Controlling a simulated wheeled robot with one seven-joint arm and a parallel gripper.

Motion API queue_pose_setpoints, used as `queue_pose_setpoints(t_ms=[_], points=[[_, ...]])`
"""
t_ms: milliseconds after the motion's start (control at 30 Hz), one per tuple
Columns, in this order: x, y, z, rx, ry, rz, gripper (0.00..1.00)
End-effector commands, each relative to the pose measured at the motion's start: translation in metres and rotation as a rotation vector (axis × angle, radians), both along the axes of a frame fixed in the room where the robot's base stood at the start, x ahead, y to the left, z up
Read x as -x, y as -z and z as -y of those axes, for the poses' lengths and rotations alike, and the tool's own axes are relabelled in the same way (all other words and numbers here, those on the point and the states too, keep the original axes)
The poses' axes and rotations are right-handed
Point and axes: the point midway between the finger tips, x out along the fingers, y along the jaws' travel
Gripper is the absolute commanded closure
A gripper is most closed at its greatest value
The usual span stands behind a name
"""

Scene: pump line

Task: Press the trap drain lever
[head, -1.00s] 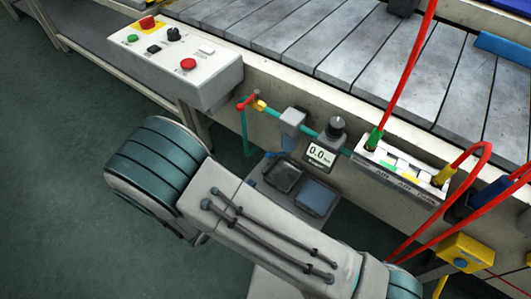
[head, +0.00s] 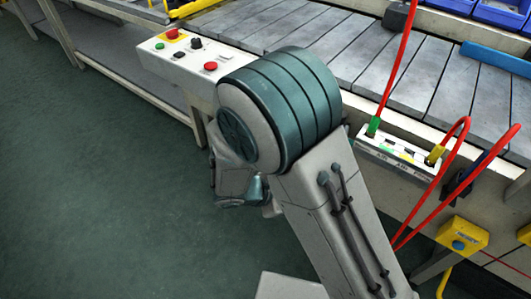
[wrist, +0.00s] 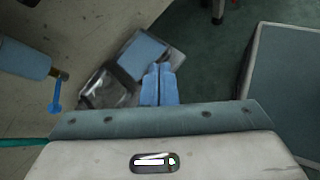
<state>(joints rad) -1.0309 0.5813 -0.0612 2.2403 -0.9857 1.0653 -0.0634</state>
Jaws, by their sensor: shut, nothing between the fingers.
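In the wrist view, the blue trap drain lever (wrist: 56,97) hangs at the left below a brass-coloured fitting. The fitting is on the end of a grey-blue trap body (wrist: 22,58). My gripper (wrist: 163,70) shows its two blue fingers side by side, shut and empty. It is to the right of the lever in that picture and apart from it. In the head view my arm covers the trap and its lever, and I cannot make out the fingers there.
In the wrist view, two trays, one with a blue pad (wrist: 143,52), lie beyond my fingers. In the head view, a white button box (head: 185,58) stands left of my arm. A connector block (head: 395,158) with red hoses and a yellow box (head: 462,238) are at the right.

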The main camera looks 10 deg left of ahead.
Motion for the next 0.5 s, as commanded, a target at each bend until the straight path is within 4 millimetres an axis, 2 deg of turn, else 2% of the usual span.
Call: queue_pose_setpoints(t_ms=[233, 400, 500], points=[[0.003, -0.046, 0.072, -0.239, 0.439, 0.038, 1.00], [0.020, -0.078, 0.118, -0.456, 0.796, 0.096, 1.00], [0.032, -0.096, 0.139, -0.588, 0.996, 0.146, 1.00]])
